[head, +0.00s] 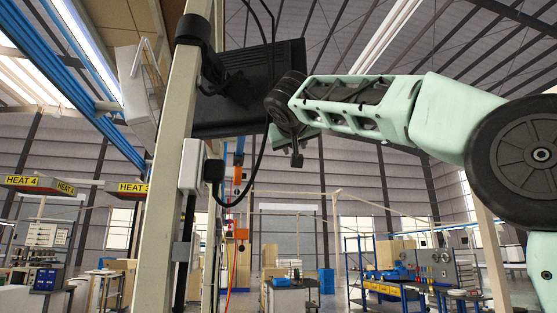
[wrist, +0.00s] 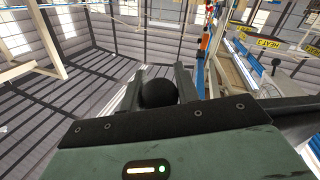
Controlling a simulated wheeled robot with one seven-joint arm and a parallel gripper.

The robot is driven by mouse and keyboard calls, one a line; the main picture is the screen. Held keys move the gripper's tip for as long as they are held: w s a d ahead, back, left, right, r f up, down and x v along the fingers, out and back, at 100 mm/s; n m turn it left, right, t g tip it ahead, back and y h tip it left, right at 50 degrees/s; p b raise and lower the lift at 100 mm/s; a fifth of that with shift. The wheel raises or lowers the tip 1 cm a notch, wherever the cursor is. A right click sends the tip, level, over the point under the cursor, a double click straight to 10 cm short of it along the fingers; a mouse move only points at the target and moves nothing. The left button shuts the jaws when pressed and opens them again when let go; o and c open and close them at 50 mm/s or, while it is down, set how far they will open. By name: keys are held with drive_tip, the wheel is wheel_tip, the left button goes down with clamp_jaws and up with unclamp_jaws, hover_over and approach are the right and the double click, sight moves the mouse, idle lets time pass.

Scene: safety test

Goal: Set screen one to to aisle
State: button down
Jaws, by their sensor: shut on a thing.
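A black screen (head: 235,108) hangs high on a beige post in the head view, held by a dark bracket (head: 212,72). It is tilted, and its back seems to face me. My pale green arm reaches in from the right. My gripper (head: 297,158) hangs by the screen's lower right corner, partly hidden by my wrist. In the wrist view my gripper (wrist: 158,88) has its two fingers on either side of a round black knob (wrist: 158,94) and is shut on it. A dark panel, likely the screen (wrist: 265,109), lies right of the fingers. The knob's join to it is hidden.
The beige post (head: 172,155) stands close in front, with a grey box (head: 190,165) and loose black cables beside it. A white panel (head: 138,90) hangs left of the post. Workbenches (head: 290,297) and a blue rack (head: 400,275) stand farther back.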

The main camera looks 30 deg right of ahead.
drive_tip(key=s+m+g+h, duration=0.4)
drive_tip(key=s, duration=0.6)
drive_tip(key=shift+a+g+h, duration=0.3)
drive_tip(key=shift+a+h, duration=0.05)
drive_tip(key=shift+h, duration=0.05)
drive_tip(key=shift+s, duration=0.1)
drive_tip(key=c, duration=1)
unclamp_jaws()
drive_tip(key=shift+c, duration=0.2)
drive_tip(key=v, duration=1.7)
drive_tip(key=shift+a+p, duration=0.2)
drive_tip(key=shift+p, duration=0.25)
drive_tip(key=shift+s, duration=0.1)
